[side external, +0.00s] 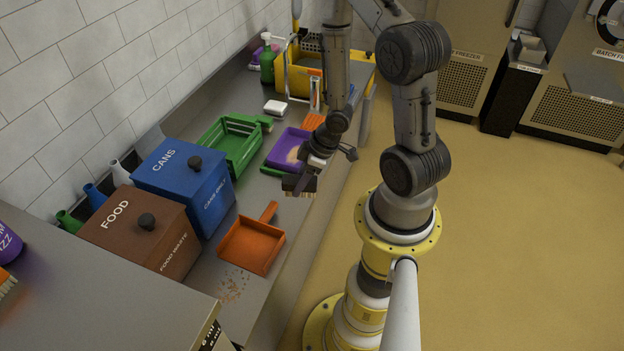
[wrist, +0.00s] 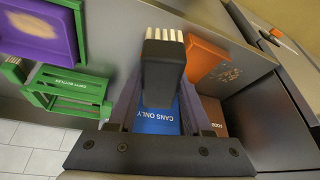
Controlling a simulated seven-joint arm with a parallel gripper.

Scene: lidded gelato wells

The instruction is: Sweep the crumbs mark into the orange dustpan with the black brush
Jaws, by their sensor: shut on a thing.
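The orange dustpan (side external: 252,245) lies flat on the grey counter, its handle pointing to the back. It also shows in the wrist view (wrist: 203,58). The crumbs mark (side external: 233,285) is a scatter of brown specks on the counter just in front of the dustpan's near edge; it is also in the wrist view (wrist: 230,72). My gripper (side external: 312,171) is shut on the black brush (wrist: 163,70), whose pale bristles show at its far end. The brush (side external: 299,184) is behind and right of the dustpan, apparently above the counter and apart from dustpan and crumbs.
The brown food bin (side external: 145,235) and blue cans bin (side external: 187,180) stand left of the dustpan against the wall. The counter's front edge runs close along the right of the orange dustpan.

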